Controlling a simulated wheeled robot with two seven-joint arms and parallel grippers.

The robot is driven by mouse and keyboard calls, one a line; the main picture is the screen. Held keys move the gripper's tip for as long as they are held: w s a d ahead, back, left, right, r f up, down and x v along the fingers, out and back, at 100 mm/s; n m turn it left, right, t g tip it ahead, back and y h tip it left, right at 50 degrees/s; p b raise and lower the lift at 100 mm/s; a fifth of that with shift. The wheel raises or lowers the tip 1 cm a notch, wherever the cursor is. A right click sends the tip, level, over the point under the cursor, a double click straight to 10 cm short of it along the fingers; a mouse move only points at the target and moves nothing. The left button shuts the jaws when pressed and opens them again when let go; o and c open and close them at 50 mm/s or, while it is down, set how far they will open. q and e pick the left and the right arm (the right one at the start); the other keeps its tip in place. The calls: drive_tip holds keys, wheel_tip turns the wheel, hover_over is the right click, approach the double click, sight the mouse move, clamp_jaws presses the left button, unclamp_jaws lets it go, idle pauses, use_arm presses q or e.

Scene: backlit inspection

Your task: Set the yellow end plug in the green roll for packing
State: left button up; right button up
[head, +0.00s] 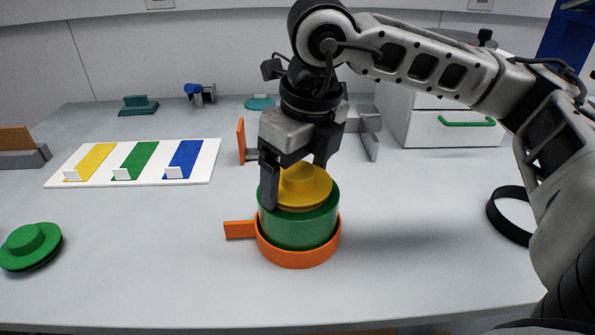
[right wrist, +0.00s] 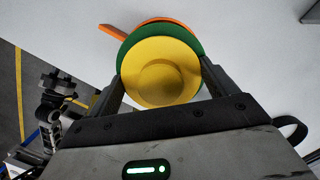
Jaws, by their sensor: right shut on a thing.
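My right gripper (head: 297,180) points down over the green roll (head: 300,228) and is shut on the yellow end plug (head: 304,187). The roll stands upright in an orange ring holder (head: 300,257) with a tab on its left. The plug is at the roll's top, roughly centred over it. Its lower edge overlaps the green rim, and I cannot tell whether it is seated or just above. The right wrist view shows the plug's round yellow face (right wrist: 160,78) between the two fingers, with the green rim (right wrist: 196,42) behind it.
A green end plug (head: 32,245) lies at the left. A white board (head: 203,158) with yellow, green and blue strips lies behind it. A black ring (head: 509,214) is at the right, near my arm. White drawers (head: 415,127) stand behind. The table front is clear.

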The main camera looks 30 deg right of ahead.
drive_tip(key=o, duration=0.7)
use_arm(q)
wheel_tip(320, 180, up, 3)
drive_tip(key=p, duration=0.2)
drive_tip(key=shift+w+p, duration=0.15)
drive_tip(key=shift+p, duration=0.2)
use_arm(e)
wheel_tip(320, 180, up, 16)
drive_tip(key=s, duration=0.2)
drive_tip(key=shift+s+d, duration=0.2)
drive_tip(key=shift+d, duration=0.1)
drive_tip(key=shift+f, duration=0.1)
use_arm(q)
drive_tip(key=shift+f, duration=0.1)
